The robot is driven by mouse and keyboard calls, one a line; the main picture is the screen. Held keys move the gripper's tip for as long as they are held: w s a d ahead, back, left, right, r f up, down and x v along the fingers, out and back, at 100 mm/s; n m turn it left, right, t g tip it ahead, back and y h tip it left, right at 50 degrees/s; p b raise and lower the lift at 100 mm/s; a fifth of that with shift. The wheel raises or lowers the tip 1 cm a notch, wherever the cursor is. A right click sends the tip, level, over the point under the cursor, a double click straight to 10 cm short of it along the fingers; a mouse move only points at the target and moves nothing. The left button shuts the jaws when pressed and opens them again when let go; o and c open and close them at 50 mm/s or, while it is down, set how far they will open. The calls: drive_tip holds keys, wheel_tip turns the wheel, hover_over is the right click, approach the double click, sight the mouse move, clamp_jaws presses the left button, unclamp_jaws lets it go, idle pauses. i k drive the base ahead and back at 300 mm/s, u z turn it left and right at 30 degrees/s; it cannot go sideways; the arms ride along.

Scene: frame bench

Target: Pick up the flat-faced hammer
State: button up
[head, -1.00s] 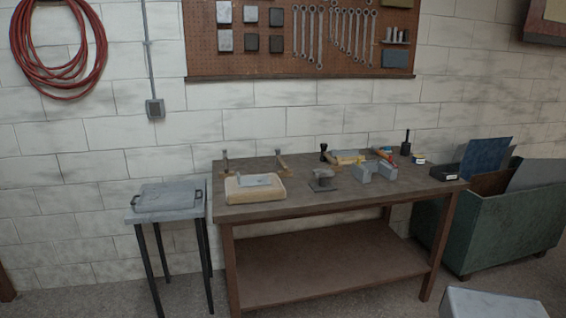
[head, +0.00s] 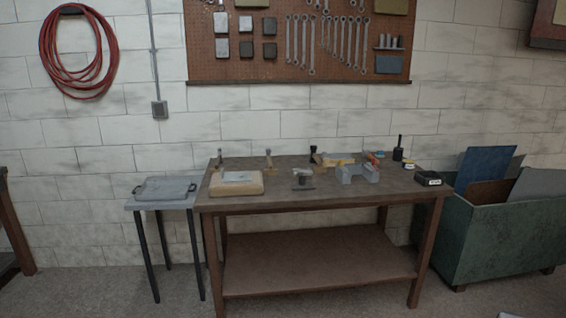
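The wooden workbench (head: 402,187) stands ahead against the wall with small tools on it. Near its back edge are a small dark-headed tool (head: 219,160) at the left and a similar one (head: 268,158) to its right. A tool with a black head and a light wooden part (head: 315,155) stands near the middle back. A red-handled tool (head: 373,159) lies behind the grey vise-like block (head: 357,173). At this size I cannot tell which one is the flat-faced hammer. My gripper is not in view.
A tan pad (head: 237,188), a small dark metal stand (head: 302,180) and a black box (head: 428,178) are also on the bench. A small side table (head: 160,203) with a grey tray stands left. A green bin (head: 500,235) stands right.

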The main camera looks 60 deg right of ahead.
sight(268, 151)
drive_tip(key=u, duration=0.15)
drive_tip(key=k, duration=0.6)
drive_tip(key=z, duration=1.25)
drive_tip(key=i, duration=1.35)
